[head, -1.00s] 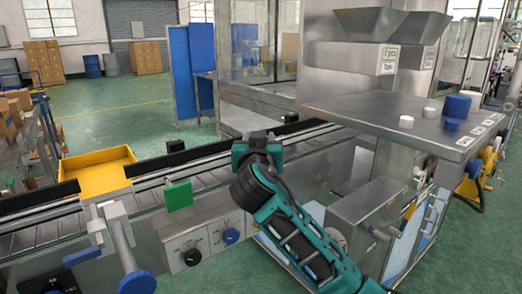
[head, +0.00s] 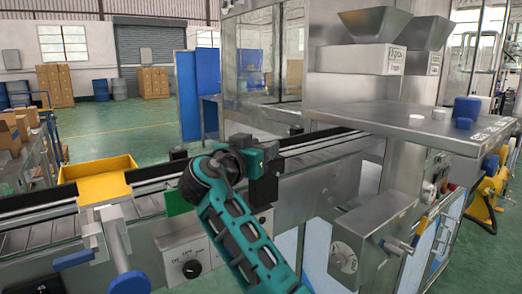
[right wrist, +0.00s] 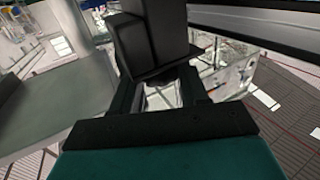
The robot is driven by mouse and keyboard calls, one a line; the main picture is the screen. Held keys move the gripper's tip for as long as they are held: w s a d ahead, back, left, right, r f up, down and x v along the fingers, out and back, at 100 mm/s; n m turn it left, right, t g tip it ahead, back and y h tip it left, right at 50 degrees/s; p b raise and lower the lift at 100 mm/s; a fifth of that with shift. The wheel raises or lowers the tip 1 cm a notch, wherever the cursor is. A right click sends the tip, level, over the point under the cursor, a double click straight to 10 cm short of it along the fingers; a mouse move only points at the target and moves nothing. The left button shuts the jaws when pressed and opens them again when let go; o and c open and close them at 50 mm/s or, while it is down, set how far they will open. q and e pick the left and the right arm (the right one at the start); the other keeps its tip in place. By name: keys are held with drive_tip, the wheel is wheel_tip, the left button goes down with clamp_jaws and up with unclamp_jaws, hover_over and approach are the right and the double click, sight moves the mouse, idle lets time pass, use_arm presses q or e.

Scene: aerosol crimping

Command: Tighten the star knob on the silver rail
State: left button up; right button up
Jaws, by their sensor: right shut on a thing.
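The silver rail (head: 320,146) runs along the conveyor's edge, and a dark-edged rail (right wrist: 262,28) shows at the top right of the right wrist view. My right gripper (head: 258,160) is at the rail's near side, left of the hopper machine. It is shut on a black blocky part (right wrist: 152,32), which stands between the fingers in the right wrist view. I cannot make out a star shape on this part, as the gripper and wrist hide much of it. My left gripper is not in view.
A green plate (head: 178,200) and a control box with a black dial (head: 192,268) are beside my right arm. A clamp with blue knobs (head: 132,284) stands at the front left. A steel table (head: 400,128) with caps juts out at right.

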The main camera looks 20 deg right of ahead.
drive_tip(key=o, duration=1.1)
drive_tip(key=shift+c, duration=0.2)
drive_tip(key=v, duration=1.2)
